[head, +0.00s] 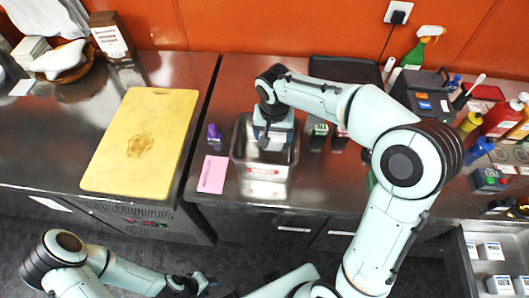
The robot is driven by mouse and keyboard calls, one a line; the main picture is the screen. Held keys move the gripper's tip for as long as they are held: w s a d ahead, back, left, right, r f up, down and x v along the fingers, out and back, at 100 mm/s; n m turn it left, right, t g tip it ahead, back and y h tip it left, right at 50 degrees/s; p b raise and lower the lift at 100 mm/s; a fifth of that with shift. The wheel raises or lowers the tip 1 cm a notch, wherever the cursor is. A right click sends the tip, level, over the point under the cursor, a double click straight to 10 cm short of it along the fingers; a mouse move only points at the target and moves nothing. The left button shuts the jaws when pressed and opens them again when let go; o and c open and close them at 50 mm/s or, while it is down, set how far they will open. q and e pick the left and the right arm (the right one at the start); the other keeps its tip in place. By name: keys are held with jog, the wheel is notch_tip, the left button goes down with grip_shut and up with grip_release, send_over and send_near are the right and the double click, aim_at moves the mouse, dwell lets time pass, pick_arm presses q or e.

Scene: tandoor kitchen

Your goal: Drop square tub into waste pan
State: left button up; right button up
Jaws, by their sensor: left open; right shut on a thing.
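The waste pan (262,172) is a deep rectangular metal pan with a red and white label on its front, standing on the steel counter. My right gripper (267,143) points down over the pan's opening and is shut on the square tub, a pale thing that my gripper and wrist largely hide. I cannot tell whether the tub touches the pan's floor or walls. My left gripper (203,284) is open and empty, low in front of the counter, away from the pan.
A pink card (213,174) and a small purple-capped bottle (214,133) are left of the pan. Small dark jars (319,137) stand to its right. A yellow cutting board (140,143) lies on the left counter. Bottles and a spray bottle (419,48) crowd the right. An open drawer (492,268) is lower right.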

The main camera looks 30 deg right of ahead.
pick_arm(q)
jog(key=shift+w, duration=0.1)
pick_arm(e)
jog(key=shift+w, duration=0.15)
jog(key=o, duration=1.1)
jog(key=shift+r, duration=0.15)
pick_arm(q)
jog(key=shift+w+r+p, duration=0.85)
jog(key=shift+w+r, duration=0.1)
jog(key=shift+r, duration=0.15)
pick_arm(e)
jog(key=r, duration=0.4)
jog(key=s+r, duration=0.1)
jog(key=r, duration=0.8)
jog(key=shift+s+a+r, duration=0.1)
jog(key=shift+s+a, duration=0.05)
jog(key=shift+a, duration=0.25)
